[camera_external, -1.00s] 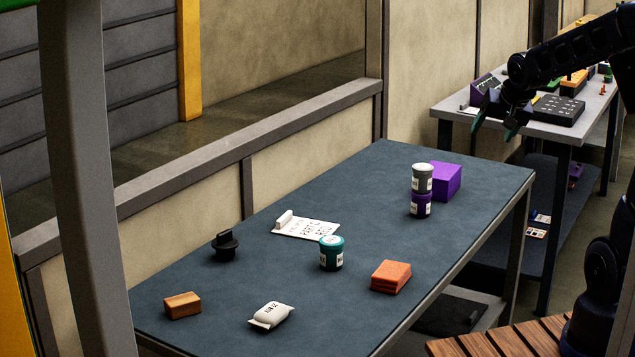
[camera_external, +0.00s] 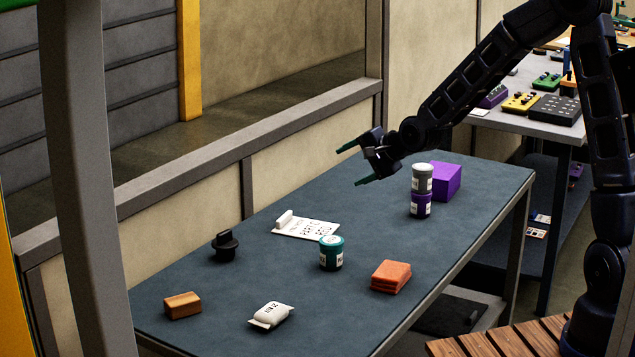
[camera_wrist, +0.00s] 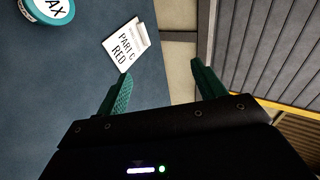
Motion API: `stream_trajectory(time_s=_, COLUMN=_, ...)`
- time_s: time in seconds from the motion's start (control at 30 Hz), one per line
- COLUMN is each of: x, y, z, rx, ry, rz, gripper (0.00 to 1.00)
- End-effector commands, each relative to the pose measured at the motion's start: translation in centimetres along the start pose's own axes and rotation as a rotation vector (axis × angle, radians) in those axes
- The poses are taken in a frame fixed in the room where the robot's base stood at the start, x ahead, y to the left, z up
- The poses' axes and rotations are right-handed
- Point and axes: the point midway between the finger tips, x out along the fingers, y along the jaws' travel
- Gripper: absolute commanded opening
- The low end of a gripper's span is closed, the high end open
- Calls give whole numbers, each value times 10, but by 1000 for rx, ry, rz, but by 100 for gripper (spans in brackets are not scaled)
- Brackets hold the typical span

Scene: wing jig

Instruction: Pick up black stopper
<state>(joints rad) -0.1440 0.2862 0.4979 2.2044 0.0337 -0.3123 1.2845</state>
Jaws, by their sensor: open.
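The black stopper (camera_external: 225,245) stands upright on the blue-grey table (camera_external: 260,290) at its left part, with a round base and a raised grip on top. My gripper (camera_external: 352,163) is open and empty, with green fingers, above the far side of the table. It is well to the right of the stopper and apart from it. In the wrist view the open fingers of my gripper (camera_wrist: 160,82) point past the table edge, and the stopper does not show there.
A white card holder (camera_external: 307,227), a teal-lidded jar (camera_external: 331,254) and a wooden block (camera_external: 182,305) surround the stopper. A white pouch (camera_external: 271,316), an orange stack (camera_external: 390,277), stacked jars (camera_external: 421,190) and a purple box (camera_external: 446,181) also stand on the table. A low wall (camera_external: 200,190) runs behind.

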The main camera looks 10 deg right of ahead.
Motion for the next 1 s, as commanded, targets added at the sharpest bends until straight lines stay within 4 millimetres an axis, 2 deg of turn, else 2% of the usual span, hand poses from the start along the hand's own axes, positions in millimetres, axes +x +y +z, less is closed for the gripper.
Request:
stream_trajectory(time_s=0.03, x=15, y=1, z=11, rx=46, ry=-19, rz=-19, gripper=69)
stream_trajectory(time_s=0.1, x=32, y=0, z=25, rx=117, ry=-42, rz=-53, gripper=69)
stream_trajectory(time_s=0.4, x=96, y=-1, z=85, rx=442, ry=-147, rz=-182, gripper=69)
stream_trajectory(time_s=0.7, x=144, y=4, z=141, rx=806, ry=-251, rz=-290, gripper=69)
stream_trajectory(time_s=1.0, x=181, y=19, z=188, rx=1196, ry=-340, rz=-385, gripper=69)
